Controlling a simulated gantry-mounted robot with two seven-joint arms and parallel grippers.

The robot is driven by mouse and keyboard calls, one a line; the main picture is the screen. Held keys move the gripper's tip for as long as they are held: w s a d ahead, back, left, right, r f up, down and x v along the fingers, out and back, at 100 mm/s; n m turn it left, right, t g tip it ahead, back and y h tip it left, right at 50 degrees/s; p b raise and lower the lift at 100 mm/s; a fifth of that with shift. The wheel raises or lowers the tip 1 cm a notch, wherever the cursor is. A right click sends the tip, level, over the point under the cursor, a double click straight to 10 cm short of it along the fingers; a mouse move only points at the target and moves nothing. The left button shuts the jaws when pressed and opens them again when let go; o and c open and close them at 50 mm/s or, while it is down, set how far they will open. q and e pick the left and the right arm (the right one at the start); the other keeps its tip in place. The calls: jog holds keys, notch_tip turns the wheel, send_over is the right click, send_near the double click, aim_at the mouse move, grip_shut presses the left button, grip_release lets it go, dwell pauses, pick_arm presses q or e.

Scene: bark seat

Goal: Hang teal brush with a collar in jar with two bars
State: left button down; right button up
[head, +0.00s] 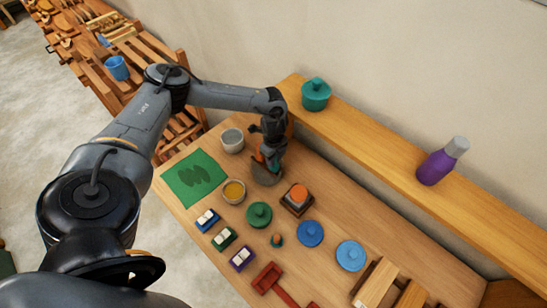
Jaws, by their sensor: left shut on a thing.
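My left gripper (269,148) reaches in from the left and points down near the back edge of the table. It is shut on the teal brush (274,163), of which only a small teal part shows, with an orange patch beside it. A grey round jar (267,178) stands right below the gripper. The brush's lower end overlaps the jar's opening in this view; I cannot tell whether it is inside or above it. The jar's bars and the brush's collar are hidden or too small to make out. My right gripper is not in view.
A grey-white cup (232,140) and a yellow-filled cup (234,191) stand left of the jar. A dark block with an orange top (298,196) and a green lidded pot (259,214) stand close by. A raised shelf (380,143) runs along the wall behind.

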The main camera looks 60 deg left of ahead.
pick_arm(q)
jog(key=shift+f, duration=0.4)
jog(key=shift+c, duration=2.4)
grip_release()
jog(key=shift+r, duration=0.15)
notch_tip(320, 180, up, 7)
jog(key=p, duration=0.7)
